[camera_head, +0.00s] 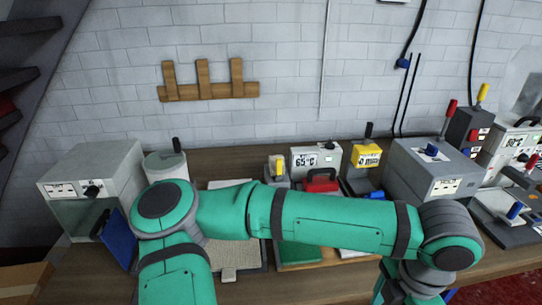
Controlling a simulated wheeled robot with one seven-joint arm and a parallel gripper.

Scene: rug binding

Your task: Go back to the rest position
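My green and grey arm stretches across the lower middle of the head view, in front of the workbench (90,285). It runs from the lower left to a bend at the right, then folds back down toward the bottom edge. My gripper does not show in this view, so I cannot see its fingers or whether it holds anything. My arm hides parts of the bench, including parts of a grey mat (237,273) and a green board (299,252).
Bench items include a grey box machine (95,178) with a blue panel (119,238), a white canister (164,165), a 65°C unit (316,160), a yellow box (366,158) and a grey machine (432,168). A wooden rack (208,90) hangs on the brick wall.

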